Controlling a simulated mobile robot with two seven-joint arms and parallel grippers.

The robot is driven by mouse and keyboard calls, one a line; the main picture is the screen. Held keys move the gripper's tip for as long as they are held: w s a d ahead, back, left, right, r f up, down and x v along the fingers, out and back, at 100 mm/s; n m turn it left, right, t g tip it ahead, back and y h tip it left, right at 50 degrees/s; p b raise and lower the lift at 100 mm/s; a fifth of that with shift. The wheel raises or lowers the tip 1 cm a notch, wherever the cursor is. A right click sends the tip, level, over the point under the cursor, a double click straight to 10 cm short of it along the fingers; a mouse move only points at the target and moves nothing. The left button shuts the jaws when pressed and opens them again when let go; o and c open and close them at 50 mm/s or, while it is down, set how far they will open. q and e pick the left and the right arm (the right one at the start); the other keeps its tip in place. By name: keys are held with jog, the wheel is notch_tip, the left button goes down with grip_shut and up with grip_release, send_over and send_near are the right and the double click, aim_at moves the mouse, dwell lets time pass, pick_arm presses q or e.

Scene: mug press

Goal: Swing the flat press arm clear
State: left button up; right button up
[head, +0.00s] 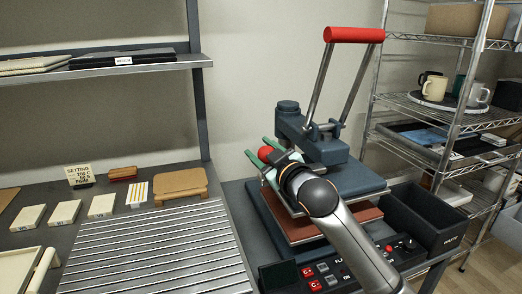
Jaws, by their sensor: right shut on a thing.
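The flat press (312,131) stands at the back right of the bench, dark blue-grey, with a red-topped lever handle (354,35) raised on two metal rods. Its upper plate (352,180) lies above a reddish-brown pad (357,217). A red ball knob (266,152) shows at the left front of the press. My right gripper (262,150), with green fingers, is shut on this knob. The gripper and my right arm hide part of the plate and whatever joins the knob to the press. My left gripper is out of view.
A control panel (330,280) with red buttons lies in front of the press. A dark bin (425,215) stands at its right. A wire rack with mugs (434,88) is at the far right. A slatted metal surface (155,250) lies left, with a wooden stand (181,184) behind.

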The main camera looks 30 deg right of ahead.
grip_shut()
dwell(0.6)
